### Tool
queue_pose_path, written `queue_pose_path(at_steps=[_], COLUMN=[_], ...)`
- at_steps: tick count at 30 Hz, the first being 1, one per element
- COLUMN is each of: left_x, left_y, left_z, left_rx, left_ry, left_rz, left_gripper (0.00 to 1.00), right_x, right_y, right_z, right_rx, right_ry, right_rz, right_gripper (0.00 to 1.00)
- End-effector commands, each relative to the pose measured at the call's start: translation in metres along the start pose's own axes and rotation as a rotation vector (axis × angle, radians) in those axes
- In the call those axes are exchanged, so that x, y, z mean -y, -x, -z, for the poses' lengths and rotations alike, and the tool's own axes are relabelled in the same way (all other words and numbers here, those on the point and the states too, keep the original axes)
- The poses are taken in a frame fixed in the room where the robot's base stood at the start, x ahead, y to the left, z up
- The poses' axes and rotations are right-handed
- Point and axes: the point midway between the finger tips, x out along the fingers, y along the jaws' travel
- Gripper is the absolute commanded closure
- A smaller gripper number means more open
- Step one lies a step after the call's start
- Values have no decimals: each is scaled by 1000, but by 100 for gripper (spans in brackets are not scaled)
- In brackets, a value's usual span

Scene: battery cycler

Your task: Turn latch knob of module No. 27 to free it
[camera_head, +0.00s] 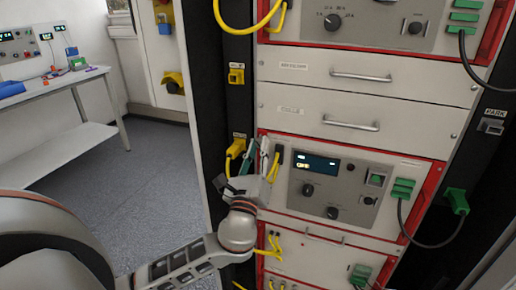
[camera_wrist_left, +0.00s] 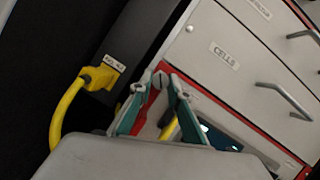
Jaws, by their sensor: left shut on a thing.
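A grey module (camera_head: 350,190) in a red frame sits in the rack, with a lit display (camera_head: 320,163) and several dark knobs. I cannot read a module number on it. My left gripper (camera_head: 258,143) is at this module's upper left corner, its fingers pointing at the front. In the left wrist view the two green fingers (camera_wrist_left: 160,78) come close together at the red frame's corner. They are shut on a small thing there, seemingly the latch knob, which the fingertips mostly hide. The knob's angle cannot be told. My right gripper is not in view.
A yellow cable plug (camera_head: 237,147) is just left of the gripper on the dark rack post, and shows in the wrist view (camera_wrist_left: 98,76). Drawers with bar handles (camera_head: 350,125) lie above. Green plugs with a black cable (camera_head: 402,190) hang at right. A workbench (camera_head: 60,85) stands far left.

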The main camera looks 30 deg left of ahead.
Motion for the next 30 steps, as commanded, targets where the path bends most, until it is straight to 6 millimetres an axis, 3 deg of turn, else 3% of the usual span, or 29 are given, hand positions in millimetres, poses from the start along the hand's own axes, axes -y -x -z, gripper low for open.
queue_pose_path(at_steps=[18,30], left_x=[5,5], left_y=[-1,-2], left_z=[-4,-4], left_rx=[2,2], left_ry=[539,781], left_rz=[-225,-325], left_gripper=[100,100], right_x=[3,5], right_y=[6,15], right_z=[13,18], right_rx=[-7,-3], right_ry=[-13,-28], right_rz=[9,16], right_gripper=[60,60])
